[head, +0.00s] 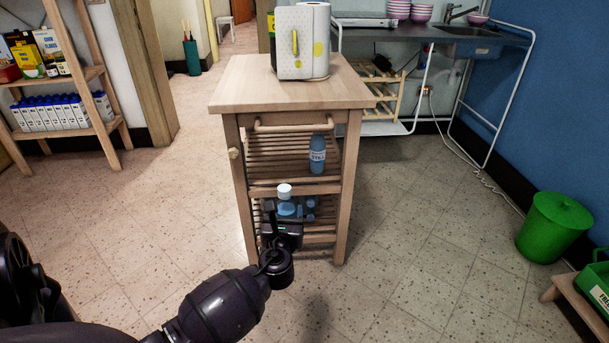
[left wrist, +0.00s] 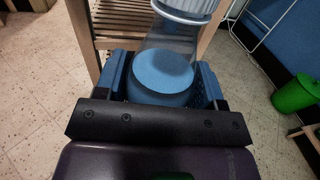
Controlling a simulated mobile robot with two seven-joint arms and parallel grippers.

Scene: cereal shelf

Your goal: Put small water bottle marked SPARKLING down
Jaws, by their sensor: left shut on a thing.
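My left gripper (head: 290,213) is shut on a small clear bottle (head: 286,208) with a white cap and blue contents. The bottle is held cap up in front of the wooden cart (head: 290,92), before its lower slatted shelf. The held bottle also fills the middle of the left wrist view (left wrist: 163,70), between the blue finger pads. Its label is not visible, so I cannot read its marking. A second blue bottle (head: 317,155) with a small label stands upright on the cart's upper slatted shelf, at the right. My right gripper is not in view.
A paper towel roll (head: 321,38) and a spotted white box-like item (head: 297,45) stand on the cart top. The upper shelf left of the standing bottle is clear. A bar (head: 291,124) crosses the front above it. A green bin (head: 553,226) stands at right.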

